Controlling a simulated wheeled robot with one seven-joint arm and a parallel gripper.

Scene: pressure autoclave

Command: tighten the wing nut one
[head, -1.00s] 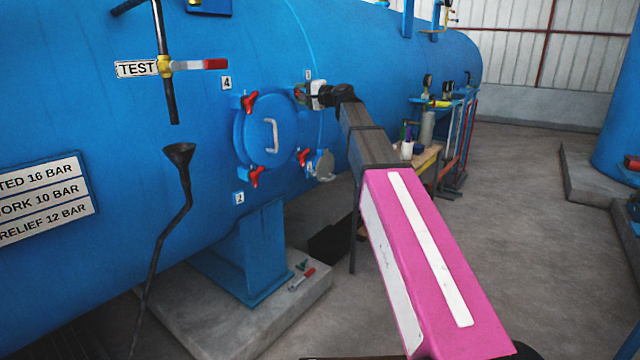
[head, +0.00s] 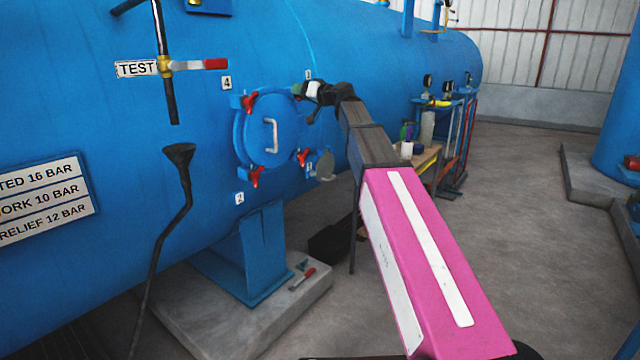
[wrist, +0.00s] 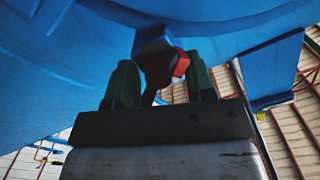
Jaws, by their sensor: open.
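The round blue hatch (head: 252,143) is closed on the side of the blue vessel. Label 1 (head: 308,74) is at its upper right. In the wrist view, red wing nut one (wrist: 163,66) sits between the two dark green fingers of my gripper (wrist: 162,82). The fingers are apart, one on each side of the nut; I cannot tell if either touches it. In the head view, my gripper (head: 298,89) is at the hatch's upper right edge and hides this nut.
Other red wing nuts are at the upper left (head: 250,102), lower left (head: 256,177) and lower right (head: 303,157) of the hatch. A white handle (head: 271,135) stands out from it. A bench (head: 428,158) with bottles is to the right.

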